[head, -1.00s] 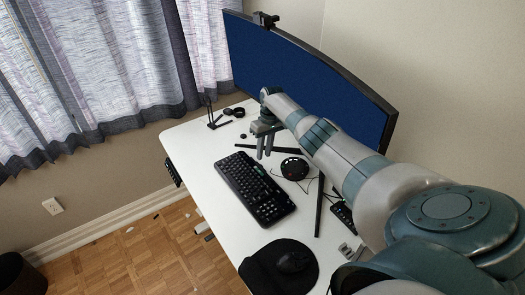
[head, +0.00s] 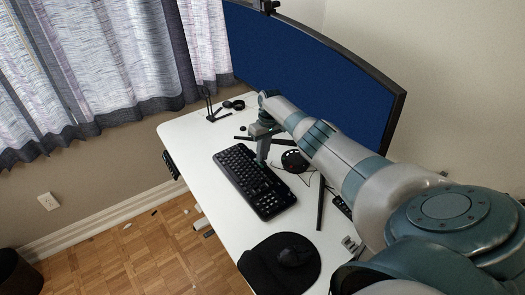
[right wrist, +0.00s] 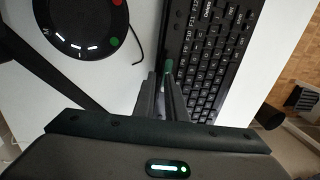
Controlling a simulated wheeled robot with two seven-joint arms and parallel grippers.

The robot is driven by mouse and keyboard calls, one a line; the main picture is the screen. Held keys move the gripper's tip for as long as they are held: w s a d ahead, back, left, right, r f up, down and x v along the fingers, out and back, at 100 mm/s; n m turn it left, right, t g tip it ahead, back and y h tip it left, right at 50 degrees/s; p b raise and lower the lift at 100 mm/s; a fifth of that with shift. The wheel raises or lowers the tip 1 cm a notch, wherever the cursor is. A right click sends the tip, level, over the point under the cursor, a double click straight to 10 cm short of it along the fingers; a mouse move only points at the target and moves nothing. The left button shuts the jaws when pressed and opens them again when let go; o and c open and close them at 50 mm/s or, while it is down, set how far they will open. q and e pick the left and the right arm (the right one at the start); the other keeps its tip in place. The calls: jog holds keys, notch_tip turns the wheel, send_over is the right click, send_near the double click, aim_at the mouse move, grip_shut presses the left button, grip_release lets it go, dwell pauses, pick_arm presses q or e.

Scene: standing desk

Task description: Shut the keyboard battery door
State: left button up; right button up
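The black keyboard (head: 250,180) lies on the white desk, and its key rows also fill the right half of the right wrist view (right wrist: 208,75). A small green piece (right wrist: 169,66) shows at the keyboard's back edge, right by my fingertips; I cannot tell whether it is the battery door or something in the compartment. My right gripper (head: 262,157) points down at the keyboard's back edge. In the right wrist view its fingers (right wrist: 161,80) are together, with nothing visible held between them. They hide part of the keyboard edge. My left gripper is out of view.
A round black device (head: 294,161) with a cable sits behind the keyboard, close to my right gripper. The wide monitor (head: 310,75) stands at the back. A mouse on a black mouse pad (head: 265,262) lies in front. A headset (head: 234,104) is at the far left.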

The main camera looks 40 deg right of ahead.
grip_shut()
jog(key=shift+a+r+p, duration=0.15)
jog(key=shift+p, duration=0.55)
jog(key=shift+a+h+p, duration=0.15)
jog(key=shift+h+p, duration=0.45)
jog(key=shift+p, duration=0.05)
jog(key=shift+o, duration=2)
grip_release()
